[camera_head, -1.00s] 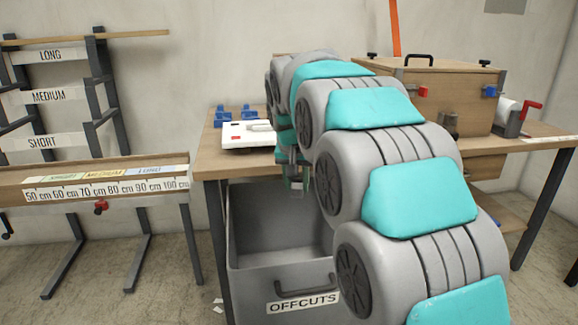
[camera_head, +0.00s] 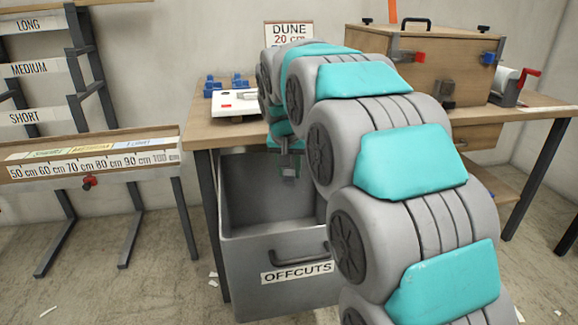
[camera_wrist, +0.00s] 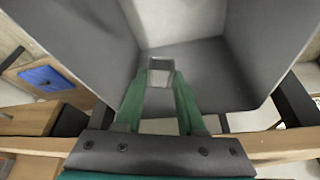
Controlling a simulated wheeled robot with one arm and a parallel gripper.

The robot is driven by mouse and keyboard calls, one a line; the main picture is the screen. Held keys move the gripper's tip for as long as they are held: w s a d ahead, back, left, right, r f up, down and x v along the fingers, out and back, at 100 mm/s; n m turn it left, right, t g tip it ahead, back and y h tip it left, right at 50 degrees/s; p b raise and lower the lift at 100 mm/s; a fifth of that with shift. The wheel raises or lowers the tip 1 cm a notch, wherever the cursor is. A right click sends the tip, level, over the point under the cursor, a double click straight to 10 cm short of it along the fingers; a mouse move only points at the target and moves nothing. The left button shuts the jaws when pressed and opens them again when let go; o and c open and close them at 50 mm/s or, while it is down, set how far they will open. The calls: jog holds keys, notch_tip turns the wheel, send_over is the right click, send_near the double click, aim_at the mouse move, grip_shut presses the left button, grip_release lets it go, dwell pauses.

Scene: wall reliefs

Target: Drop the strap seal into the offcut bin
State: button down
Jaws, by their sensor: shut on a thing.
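The offcut bin (camera_head: 297,245) is a grey open-topped box labelled OFFCUTS, standing under the front edge of the workbench. My gripper (camera_head: 288,172) is over the bin's opening, pointing down. In the wrist view my gripper (camera_wrist: 161,75) has green fingers closed on a small grey piece, the strap seal (camera_wrist: 161,64). Below it the grey walls and floor of the bin (camera_wrist: 195,68) show, and the seal is apart from them. In the head view the seal is too small to make out clearly.
The workbench (camera_head: 213,135) carries a white device (camera_head: 232,103), blue blocks (camera_head: 222,84) and a wooden box (camera_head: 425,65). A measuring trough (camera_head: 95,165) and a rack labelled LONG, MEDIUM, SHORT stand at left. Paper scraps lie on the floor.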

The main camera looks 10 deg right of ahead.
jog(key=shift+c, duration=2.2)
grip_release()
jog(key=shift+r, duration=0.1)
